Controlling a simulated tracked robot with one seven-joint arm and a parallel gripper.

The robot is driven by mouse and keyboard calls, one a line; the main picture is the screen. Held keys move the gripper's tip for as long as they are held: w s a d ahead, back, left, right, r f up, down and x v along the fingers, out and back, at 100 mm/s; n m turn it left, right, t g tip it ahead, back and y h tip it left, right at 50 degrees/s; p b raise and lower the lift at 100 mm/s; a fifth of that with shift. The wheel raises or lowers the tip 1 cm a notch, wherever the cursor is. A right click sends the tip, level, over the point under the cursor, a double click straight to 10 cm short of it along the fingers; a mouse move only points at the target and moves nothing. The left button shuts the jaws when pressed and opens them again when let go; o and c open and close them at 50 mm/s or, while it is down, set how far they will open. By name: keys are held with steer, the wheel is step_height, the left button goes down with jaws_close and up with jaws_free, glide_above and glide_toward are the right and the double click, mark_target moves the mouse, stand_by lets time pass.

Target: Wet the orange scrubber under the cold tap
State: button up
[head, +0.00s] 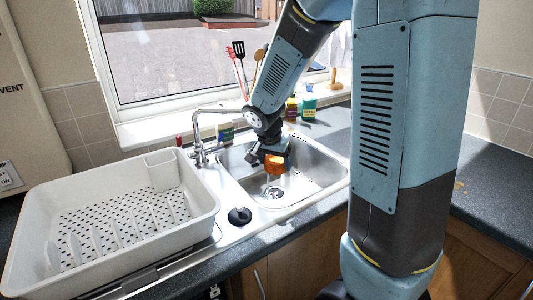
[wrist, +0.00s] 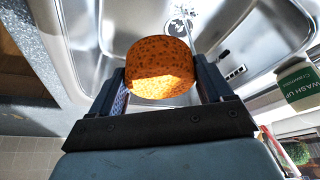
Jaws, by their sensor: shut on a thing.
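The orange scrubber (head: 275,165), speckled with dark pores, is held between the fingers of my gripper (head: 268,155), over the steel sink basin (head: 318,166). In the wrist view the scrubber (wrist: 162,62) sits between both fingers of my gripper (wrist: 161,75), with the basin behind it. The chrome tap (head: 199,150) stands at the sink's back left, its spout reaching right toward my arm. The spout's end is hidden by my arm. The drain (head: 273,192) lies below the scrubber.
A white dish rack (head: 110,215) fills the left drainer. A black plug (head: 240,215) sits between rack and basin. Bottles (head: 308,108) stand behind the sink by the window. A wash-up bottle (wrist: 296,85) shows in the wrist view. The right counter (head: 497,190) is mostly clear.

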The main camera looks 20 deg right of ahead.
steer(key=s+r, duration=0.4)
steer(key=s, duration=0.1)
steer(key=shift+d, duration=0.15)
stand_by(0.4)
stand_by(0.6)
